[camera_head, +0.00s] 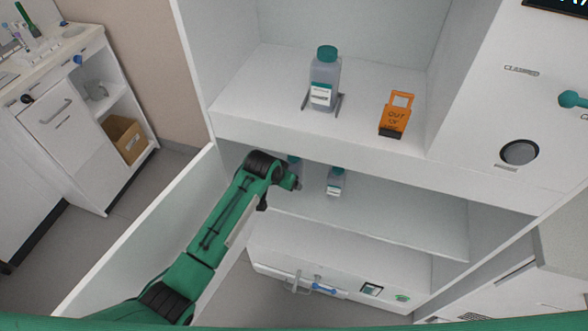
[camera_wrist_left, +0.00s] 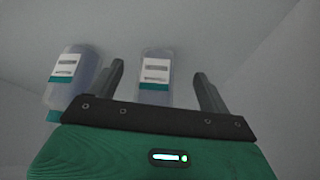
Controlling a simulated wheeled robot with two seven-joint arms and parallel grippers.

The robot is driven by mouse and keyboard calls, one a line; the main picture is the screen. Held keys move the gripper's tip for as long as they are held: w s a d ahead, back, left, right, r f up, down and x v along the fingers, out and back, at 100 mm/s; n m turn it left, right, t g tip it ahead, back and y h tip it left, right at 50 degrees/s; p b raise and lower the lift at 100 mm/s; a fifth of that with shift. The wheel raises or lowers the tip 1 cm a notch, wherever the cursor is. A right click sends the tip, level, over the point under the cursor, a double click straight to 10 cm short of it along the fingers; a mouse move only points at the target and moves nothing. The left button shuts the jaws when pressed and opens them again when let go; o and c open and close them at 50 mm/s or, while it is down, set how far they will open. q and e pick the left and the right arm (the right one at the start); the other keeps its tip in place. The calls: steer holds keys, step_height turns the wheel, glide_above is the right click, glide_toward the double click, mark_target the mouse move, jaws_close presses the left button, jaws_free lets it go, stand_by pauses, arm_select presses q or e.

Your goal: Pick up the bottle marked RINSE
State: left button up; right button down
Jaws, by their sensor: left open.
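My left gripper (camera_head: 295,184) reaches into the lower shelf space of the white cabinet. In the left wrist view my left gripper (camera_wrist_left: 158,70) is open and empty, its two dark fingers apart. A grey bottle with a white and teal label (camera_wrist_left: 157,62) shows between and beyond the fingers. A similar bottle (camera_wrist_left: 72,82) stands left of the fingers. In the head view, one teal-capped bottle (camera_head: 335,182) is on the lower shelf right of the gripper, and another (camera_head: 295,162) is partly hidden behind my arm. A larger teal-capped bottle (camera_head: 325,80) stands on the upper shelf. I cannot read any bottle label.
An orange tag reading "OUT OF" (camera_head: 395,115) stands on the upper shelf. The upper shelf's front edge (camera_head: 350,155) overhangs the lower shelf (camera_head: 400,225). An open white door (camera_head: 150,225) is at the left. A drawer with a blue-marked handle (camera_head: 320,287) is below.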

mark_target(292, 169)
arm_select(q)
steer(key=w+d, duration=0.1)
steer(key=w, duration=0.1)
steer(key=w+d, duration=0.1)
steer(key=w, duration=0.1)
steer(key=shift+d, duration=0.15)
steer(key=shift+w+d+f, duration=0.15)
steer(key=shift+w+f, duration=0.1)
steer(key=shift+f, duration=0.25)
steer(key=c, duration=1.3)
